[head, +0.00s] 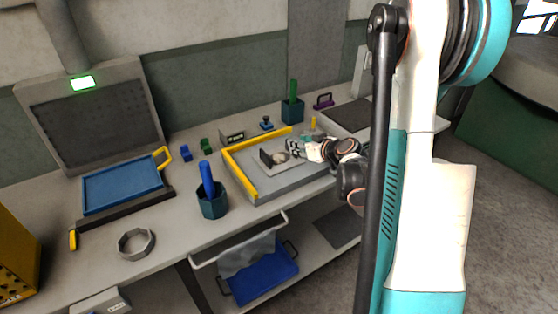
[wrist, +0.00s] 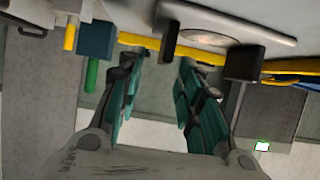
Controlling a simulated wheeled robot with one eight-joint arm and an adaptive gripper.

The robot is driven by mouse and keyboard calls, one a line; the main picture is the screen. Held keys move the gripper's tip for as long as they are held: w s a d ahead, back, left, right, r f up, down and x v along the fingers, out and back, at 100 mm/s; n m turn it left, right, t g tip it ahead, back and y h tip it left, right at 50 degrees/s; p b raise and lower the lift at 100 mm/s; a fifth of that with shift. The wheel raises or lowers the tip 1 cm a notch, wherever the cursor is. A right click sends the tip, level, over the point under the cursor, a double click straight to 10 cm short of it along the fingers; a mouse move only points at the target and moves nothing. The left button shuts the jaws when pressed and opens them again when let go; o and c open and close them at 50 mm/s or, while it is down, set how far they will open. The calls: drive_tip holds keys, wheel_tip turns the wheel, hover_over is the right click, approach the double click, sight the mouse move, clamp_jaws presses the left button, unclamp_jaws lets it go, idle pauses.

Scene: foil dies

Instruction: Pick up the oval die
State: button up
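A pale plate (head: 287,167) lies in the grey tray in the head view, with a beige oval face (head: 281,157) and a dark upright block (head: 266,157); I take this to be the oval die. In the wrist view the oval face (wrist: 205,39) shows at the top, between two dark blocks, beyond my fingertips. My gripper (wrist: 162,65) is open, its green-padded fingers apart with nothing between them. In the head view my gripper (head: 292,148) is just behind and right of the oval, over the tray; contact cannot be told.
The tray has a yellow edge (head: 240,174). A teal cup with a blue handle (head: 212,203) stands in front-left, and a dark teal box with a green stick (head: 292,110) behind. Small blue (head: 186,153) and green (head: 206,145) pieces lie left of the tray.

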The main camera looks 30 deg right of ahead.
sight(279, 154)
drive_tip(key=b+x, duration=0.1)
drive_tip(key=x, duration=0.1)
drive_tip(key=b+x, duration=0.1)
drive_tip(key=x, duration=0.2)
drive_tip(key=shift+w+a+f, duration=0.15)
drive_tip(key=shift+a+f, duration=0.1)
drive_tip(key=shift+f, duration=0.15)
clamp_jaws()
